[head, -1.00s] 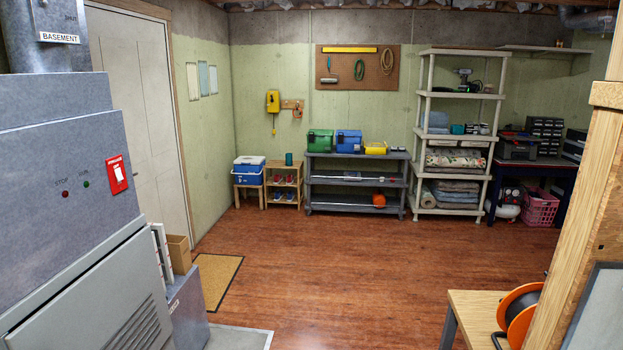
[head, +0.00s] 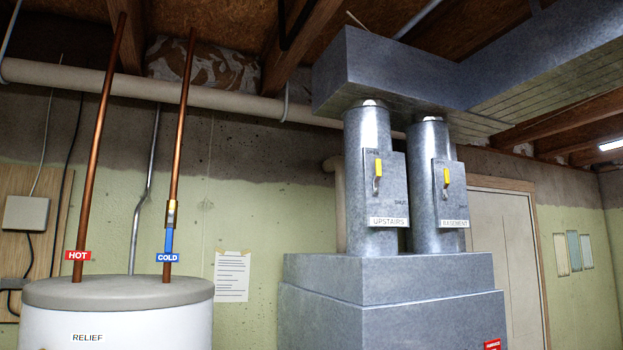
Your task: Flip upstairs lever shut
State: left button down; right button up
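The upstairs lever (head: 377,176) is a small yellow-tipped handle on a grey metal plate on the left round duct (head: 369,235). A white label reading UPSTAIRS (head: 389,222) sits below it. The plate has OPEN marked at its top and SHUT at its lower right. The lever's yellow end points up, toward OPEN. A similar yellow lever (head: 446,178) is on the right duct, above a BASEMENT label (head: 454,223). Neither of my grippers is in view.
Both ducts rise from a grey furnace box (head: 390,275) to a large overhead duct (head: 400,75). A white water heater (head: 120,325) with copper HOT and COLD pipes stands at the left. A door (head: 506,260) is behind the furnace at right.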

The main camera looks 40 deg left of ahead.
aim_at(376, 191)
jog(key=u, duration=1.05)
